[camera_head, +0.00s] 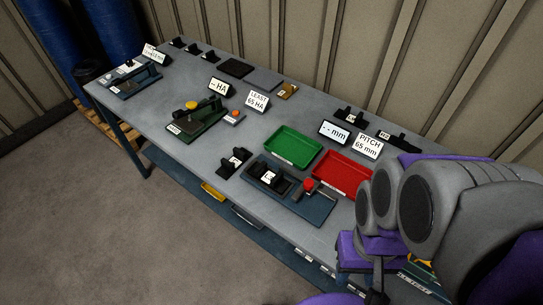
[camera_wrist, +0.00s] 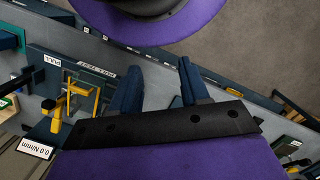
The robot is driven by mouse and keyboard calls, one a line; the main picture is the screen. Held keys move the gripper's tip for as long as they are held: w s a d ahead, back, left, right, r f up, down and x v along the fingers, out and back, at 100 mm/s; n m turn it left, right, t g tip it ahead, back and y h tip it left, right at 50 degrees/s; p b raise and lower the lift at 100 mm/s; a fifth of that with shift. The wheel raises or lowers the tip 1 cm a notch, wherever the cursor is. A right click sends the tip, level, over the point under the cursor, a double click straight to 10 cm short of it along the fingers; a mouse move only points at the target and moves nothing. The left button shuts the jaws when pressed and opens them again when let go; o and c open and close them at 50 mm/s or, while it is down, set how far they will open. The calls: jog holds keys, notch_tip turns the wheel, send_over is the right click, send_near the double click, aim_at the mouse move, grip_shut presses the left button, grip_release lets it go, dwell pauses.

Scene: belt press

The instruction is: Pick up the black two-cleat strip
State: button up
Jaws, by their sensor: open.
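Several black cleated strips lie on the grey bench in the head view. One with two raised cleats and a white label (camera_head: 235,160) lies near the front edge, left of the blue fixture. Another black piece with a white label (camera_head: 268,177) sits on the blue fixture (camera_head: 304,205). Two more black strips, a left one (camera_head: 351,117) and a right one (camera_head: 392,137), lie at the back right. The labels are too small to read surely. My gripper (camera_wrist: 157,78) shows in the wrist view with its two blue fingers apart and nothing between them, away from these strips.
A green tray (camera_head: 292,147) and a red tray (camera_head: 342,174) stand mid-bench. Signs, a hardness tester (camera_head: 195,123) and small black pieces (camera_head: 193,48) occupy the left and back. The wrist view shows a pull-test fixture (camera_wrist: 75,75) with a yellow clamp beside my fingers.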

jog(key=shift+o, duration=1.4)
jog(key=shift+w+a+r+n, duration=0.1)
jog(key=shift+w+n, duration=0.2)
jog(key=o, duration=0.7)
jog(key=w+a+r+n, duration=0.1)
jog(key=w+n, duration=0.2)
jog(key=w+a+r+n+p, duration=0.1)
jog(key=w+a+n, duration=0.1)
jog(key=w+n, duration=0.1)
jog(key=w+a+n, duration=0.1)
jog(key=w+n, duration=0.2)
jog(key=w, duration=0.2)
jog(key=shift+w+a+r+t+p, duration=0.15)
jog(key=shift+w+r+t+p, duration=0.15)
jog(key=shift+r+p, duration=0.1)
jog(key=shift+o, duration=0.2)
jog(key=n+t+p, duration=0.1)
jog(key=n+p, duration=0.1)
jog(key=n, duration=1.8)
send_over(269, 177)
jog(key=f, duration=2)
jog(key=shift+s+a+f, duration=0.1)
jog(key=shift+s+a, duration=0.25)
jog(key=shift+w+d+f+b, duration=0.15)
jog(key=shift+f+b, duration=0.2)
jog(key=shift+f, duration=1.05)
jog(key=shift+w+d+f+b, duration=0.15)
jog(key=shift+f+b, duration=0.2)
jog(key=shift+f, duration=1.05)
